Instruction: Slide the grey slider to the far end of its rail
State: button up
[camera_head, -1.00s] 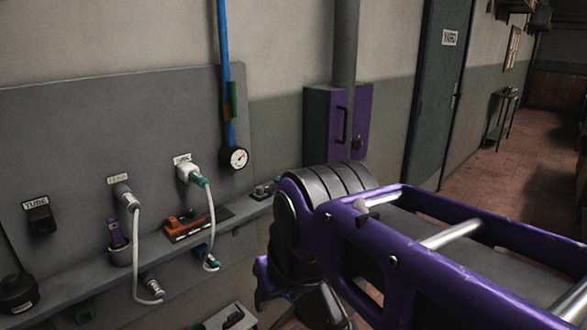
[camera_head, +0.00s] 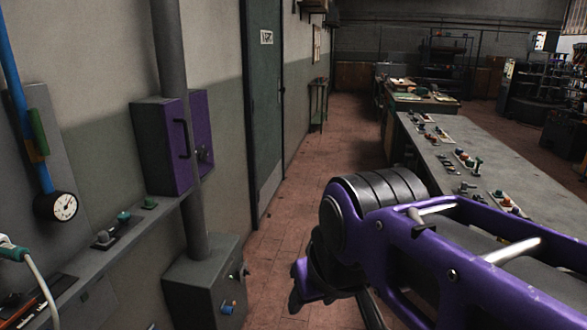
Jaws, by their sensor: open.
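I cannot pick out the grey slider or its rail for certain. On the wall ledge at left, a dark strip carries a small grey knob (camera_head: 103,238) and a green knob (camera_head: 124,217); I cannot tell whether either one slides. Several small controls also stand on the long grey bench at right, too small to make out. My purple arm fills the lower right, bending downward at a black joint.
A grey-purple wall box (camera_head: 160,146) hangs above the ledge (camera_head: 140,243), with a grey floor box (camera_head: 203,285) below. The long bench (camera_head: 480,150) runs along the right. The tiled aisle (camera_head: 330,150) between is clear. A gauge (camera_head: 63,206) hangs at left.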

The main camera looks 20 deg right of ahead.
aim_at(464, 185)
jog(key=z, duration=1.35)
jog(key=i+j+z, duration=0.15)
jog(key=z, duration=0.15)
jog(key=i+j+z, duration=0.1)
jog(key=j+z, duration=0.2)
jog(key=i+j, duration=0.1)
jog(key=j, duration=0.2)
jog(key=i+j, duration=0.1)
jog(key=j, duration=0.2)
jog(key=i+j+z, duration=0.25)
jog(key=i+j, duration=0.35)
jog(key=i, duration=0.2)
jog(key=i+j+z, duration=0.25)
jog(key=i+j, duration=0.5)
jog(key=i+j+z, duration=0.25)
jog(key=i+j, duration=0.4)
jog(key=j, duration=0.25)
jog(key=i+j, duration=0.85)
